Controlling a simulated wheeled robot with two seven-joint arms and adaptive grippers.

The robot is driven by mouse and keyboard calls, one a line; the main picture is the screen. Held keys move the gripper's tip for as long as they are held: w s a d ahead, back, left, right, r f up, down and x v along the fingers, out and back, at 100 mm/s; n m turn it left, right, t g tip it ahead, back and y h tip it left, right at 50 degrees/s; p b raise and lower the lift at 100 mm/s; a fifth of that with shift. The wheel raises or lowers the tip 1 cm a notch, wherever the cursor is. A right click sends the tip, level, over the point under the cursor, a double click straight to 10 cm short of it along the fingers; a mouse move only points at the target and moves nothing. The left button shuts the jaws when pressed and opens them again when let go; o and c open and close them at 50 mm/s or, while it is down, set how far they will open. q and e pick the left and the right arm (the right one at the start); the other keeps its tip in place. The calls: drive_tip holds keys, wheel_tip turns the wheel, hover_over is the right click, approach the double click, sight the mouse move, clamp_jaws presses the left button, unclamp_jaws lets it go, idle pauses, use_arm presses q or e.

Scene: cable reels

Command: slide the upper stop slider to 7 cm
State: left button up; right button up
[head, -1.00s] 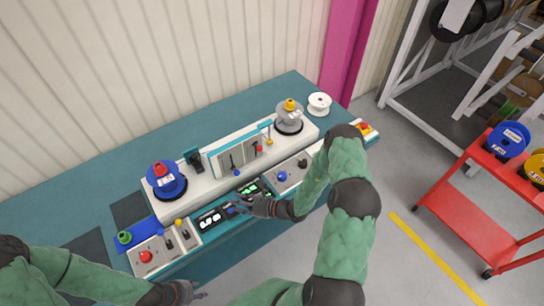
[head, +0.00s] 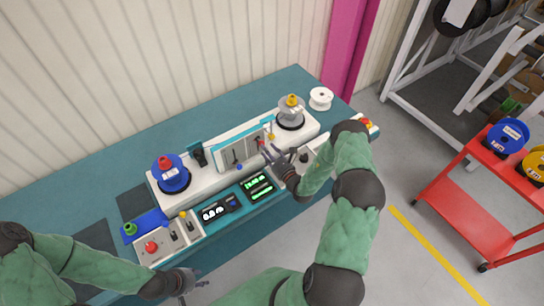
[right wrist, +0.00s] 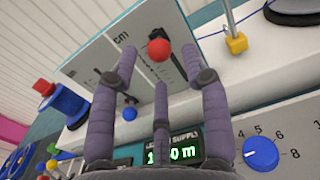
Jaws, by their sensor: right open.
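The slider panel (head: 240,149) is an upright white board on the bench machine, with slots and a scale marked "cm" in the right wrist view (right wrist: 100,63). A red ball knob (right wrist: 159,50) sits on one slot; it also shows in the head view (head: 261,142). A blue knob (right wrist: 129,114) sits lower left. I cannot read which slider is the upper stop, nor its value. My right gripper (head: 275,153) is open before the panel; in the right wrist view its fingertips (right wrist: 156,62) flank the red knob, apparently without touching. My left gripper (head: 191,281) hangs low at the bench front.
A blue reel (head: 171,178) stands left and a grey reel (head: 291,114) right of the panel. A yellow padlock-shaped piece (right wrist: 236,42) hangs right of the red knob. The display (head: 257,186) and blue dial (right wrist: 261,153) lie below. A white spool (head: 320,98) is behind right.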

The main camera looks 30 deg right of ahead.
drive_tip(key=shift+w+a+b, duration=0.15)
drive_tip(key=shift+w+b, duration=0.55)
drive_tip(key=shift+w, duration=1.75)
drive_tip(key=c, duration=0.8)
drive_tip(key=shift+f, duration=0.1)
drive_tip(key=shift+f+b, duration=0.45)
